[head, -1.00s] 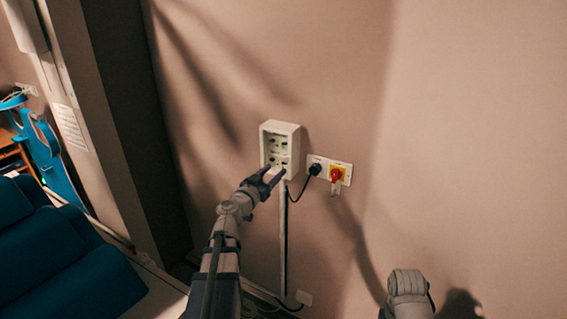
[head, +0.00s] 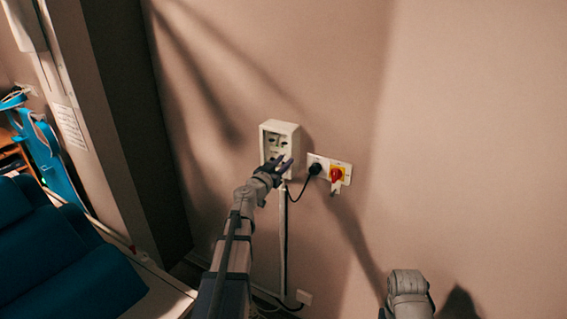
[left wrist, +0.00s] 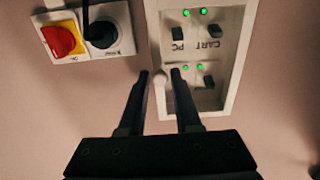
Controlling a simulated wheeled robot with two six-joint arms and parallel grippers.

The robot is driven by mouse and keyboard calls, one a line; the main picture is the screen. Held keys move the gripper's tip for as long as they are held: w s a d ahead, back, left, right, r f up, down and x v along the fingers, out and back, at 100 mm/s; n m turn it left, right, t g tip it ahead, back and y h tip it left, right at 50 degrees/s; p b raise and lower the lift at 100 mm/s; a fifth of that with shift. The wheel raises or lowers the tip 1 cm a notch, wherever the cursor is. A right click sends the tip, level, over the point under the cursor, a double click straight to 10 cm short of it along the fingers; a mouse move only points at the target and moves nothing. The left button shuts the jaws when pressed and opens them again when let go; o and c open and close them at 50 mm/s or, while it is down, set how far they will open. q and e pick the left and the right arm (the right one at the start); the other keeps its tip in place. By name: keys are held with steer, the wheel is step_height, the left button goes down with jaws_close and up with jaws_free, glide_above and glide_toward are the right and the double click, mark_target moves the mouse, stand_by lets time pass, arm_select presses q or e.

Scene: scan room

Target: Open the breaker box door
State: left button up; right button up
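The breaker box (head: 292,131) is a white box on the wall, with dark switches and green lights visible in its front. It also shows in the left wrist view (left wrist: 240,60), with labels PC and CART upside down. A small pale knob (left wrist: 166,84) shows at its edge in that view, close to the fingertips. I cannot tell whether a clear door covers the front. My left gripper (head: 285,160) is at the box's lower right front. Its two fingers (left wrist: 159,76) are apart, with the knob showing between them; contact is unclear. My right gripper is out of view.
A wall plate with a red-and-yellow switch (head: 338,174) and a black plug (head: 315,169) sits just right of the box. A cable and a white conduit (head: 282,235) run down below. A blue padded couch (head: 60,265) stands at lower left. The right wall is bare.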

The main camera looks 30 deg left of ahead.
arm_select(q)
jaws_close()
stand_by(1.0)
